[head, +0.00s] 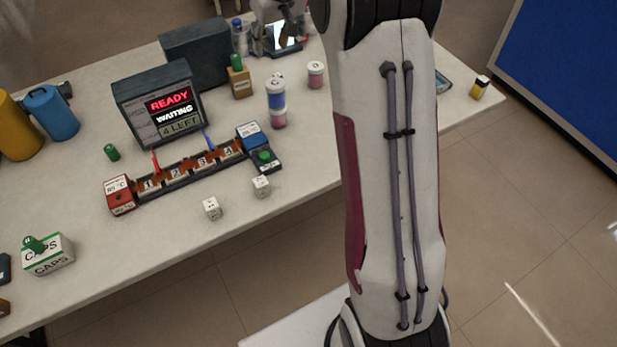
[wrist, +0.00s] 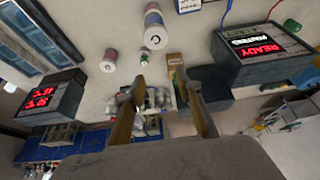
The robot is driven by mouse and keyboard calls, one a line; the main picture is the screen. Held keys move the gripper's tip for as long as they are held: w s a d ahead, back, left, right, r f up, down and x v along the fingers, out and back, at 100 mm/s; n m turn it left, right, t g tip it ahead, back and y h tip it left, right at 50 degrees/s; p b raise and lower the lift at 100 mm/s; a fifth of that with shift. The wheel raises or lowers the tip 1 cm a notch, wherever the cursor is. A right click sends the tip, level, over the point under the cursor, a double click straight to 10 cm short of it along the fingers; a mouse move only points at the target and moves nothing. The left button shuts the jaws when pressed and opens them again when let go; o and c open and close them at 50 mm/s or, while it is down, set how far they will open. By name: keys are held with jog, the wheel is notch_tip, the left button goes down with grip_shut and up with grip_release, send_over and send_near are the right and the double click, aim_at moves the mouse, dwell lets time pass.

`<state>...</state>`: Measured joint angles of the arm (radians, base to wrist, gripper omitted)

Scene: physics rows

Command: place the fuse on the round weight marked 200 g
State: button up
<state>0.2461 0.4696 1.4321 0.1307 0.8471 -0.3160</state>
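I cannot make out a fuse or a round weight marked 200 g in either view. My gripper (wrist: 161,78) shows in the wrist view with its two fingers apart and nothing seen held between them. A small brown block with a green top (wrist: 174,62) appears beyond the fingertips; it also stands near the back of the table in the head view (head: 239,82). I cannot tell the gap between it and the fingers. My arm covers part of the table in the head view, and I cannot make out my fingertips there.
A display box reading READY, WAITING, 4 LEFT (head: 160,105) stands behind a numbered row (head: 190,170). A blue-and-pink jar stack (head: 277,100) and a pink jar (head: 316,75) stand right of it. Two dice (head: 212,208) lie in front. A CAPS box (head: 48,254) is at left.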

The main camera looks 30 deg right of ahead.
jog(key=s+a+r, duration=0.4)
jog(key=s+r, duration=0.1)
jog(key=s, duration=0.5)
jog(key=s+a+r, duration=0.4)
jog(key=s+a, duration=0.1)
jog(key=s, duration=0.4)
jog(key=s+a+f, duration=0.2)
jog(key=s, duration=0.9)
jog(key=s+a+f+t, duration=0.1)
jog(key=s+a+f, duration=0.1)
jog(key=s, duration=0.9)
jog(key=shift+f, duration=0.5)
jog(key=shift+a, duration=0.1)
